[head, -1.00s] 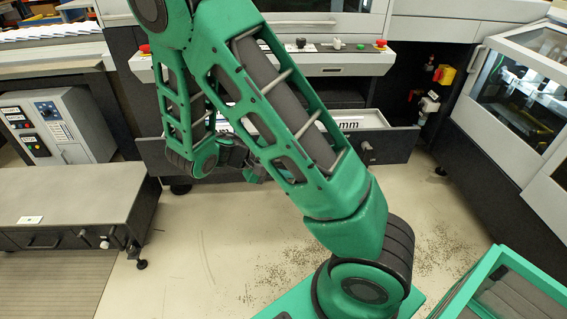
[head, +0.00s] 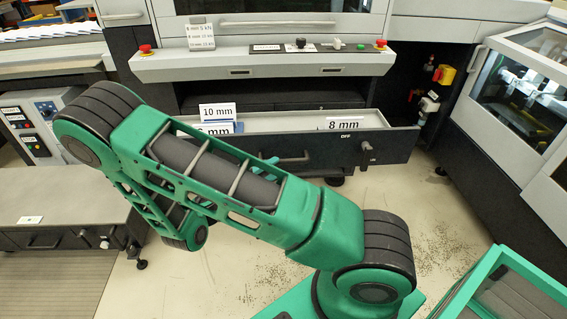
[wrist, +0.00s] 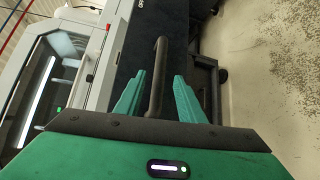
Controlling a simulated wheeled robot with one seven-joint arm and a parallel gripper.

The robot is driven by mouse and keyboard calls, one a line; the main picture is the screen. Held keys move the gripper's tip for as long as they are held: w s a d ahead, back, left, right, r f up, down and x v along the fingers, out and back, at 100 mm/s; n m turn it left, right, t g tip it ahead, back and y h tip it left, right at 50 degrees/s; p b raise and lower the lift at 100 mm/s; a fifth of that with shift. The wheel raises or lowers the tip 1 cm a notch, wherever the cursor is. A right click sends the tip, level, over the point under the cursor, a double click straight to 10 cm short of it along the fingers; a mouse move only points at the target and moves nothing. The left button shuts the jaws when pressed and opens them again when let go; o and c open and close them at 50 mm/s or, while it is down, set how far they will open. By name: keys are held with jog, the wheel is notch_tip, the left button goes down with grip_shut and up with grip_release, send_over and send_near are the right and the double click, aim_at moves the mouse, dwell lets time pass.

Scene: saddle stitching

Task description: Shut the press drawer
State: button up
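The press drawer (head: 390,147) stands pulled out below the press console in the head view, its light interior showing. Its dark front also fills the upper middle of the wrist view (wrist: 128,45). The drawer's bar handle (head: 292,159) is on that front. In the wrist view the handle (wrist: 160,52) runs between the two green fingers of my gripper (wrist: 159,75). The fingers are apart, with a gap to the handle on each side. In the head view my arm hides most of the gripper.
Cards marked 10 mm (head: 217,112) and 8 mm (head: 342,124) are at the drawer. A dark knob (head: 366,146) sits on its front at the right. A low grey bench (head: 60,195) stands left. A glazed machine (head: 520,100) stands right. The floor in front is open.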

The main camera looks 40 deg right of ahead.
aim_at(282, 164)
jog(key=x, duration=0.7)
jog(key=shift+c, duration=0.4)
grip_shut()
